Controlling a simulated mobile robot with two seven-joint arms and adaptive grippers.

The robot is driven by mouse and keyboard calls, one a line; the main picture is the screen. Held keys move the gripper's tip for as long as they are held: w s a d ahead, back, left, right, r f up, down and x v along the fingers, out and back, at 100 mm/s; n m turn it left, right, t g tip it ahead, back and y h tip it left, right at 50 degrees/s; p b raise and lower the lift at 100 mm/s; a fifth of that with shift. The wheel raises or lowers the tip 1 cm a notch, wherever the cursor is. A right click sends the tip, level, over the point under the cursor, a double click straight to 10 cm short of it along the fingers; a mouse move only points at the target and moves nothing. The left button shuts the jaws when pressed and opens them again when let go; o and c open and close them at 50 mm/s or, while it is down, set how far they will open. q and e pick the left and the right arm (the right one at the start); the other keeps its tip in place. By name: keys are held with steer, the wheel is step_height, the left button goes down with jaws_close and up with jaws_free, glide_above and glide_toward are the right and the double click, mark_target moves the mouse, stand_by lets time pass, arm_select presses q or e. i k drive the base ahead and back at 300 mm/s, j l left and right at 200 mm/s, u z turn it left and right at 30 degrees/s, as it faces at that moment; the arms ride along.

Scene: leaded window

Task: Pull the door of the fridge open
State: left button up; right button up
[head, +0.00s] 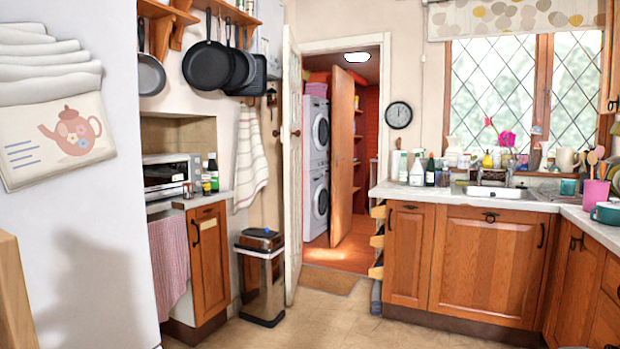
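A tall white surface (85,235) fills the left side of the head view and looks like the side of the fridge. A tea towel with a teapot picture (68,140) hangs against it, with folded white cloths (35,65) above. I cannot make out a door handle or a door seam on it. A soft dark shadow falls on its lower part. Neither of my grippers shows in this view.
A wooden edge (12,295) stands at the lower left. Beyond are a microwave (168,175), a bin (262,278) and an open white door (292,165). Wooden cabinets (485,262) with a sink line the right. The tiled floor (340,322) between is clear.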

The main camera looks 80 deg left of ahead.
mark_target(83, 235)
steer(key=l+u, duration=0.1)
steer(key=u, duration=0.35)
steer(key=l+u, duration=0.1)
steer(key=u, duration=0.4)
steer(key=k+l+u, duration=0.1)
steer(key=u, duration=0.85)
steer(key=k+l+u, duration=0.1)
steer(key=u, duration=0.35)
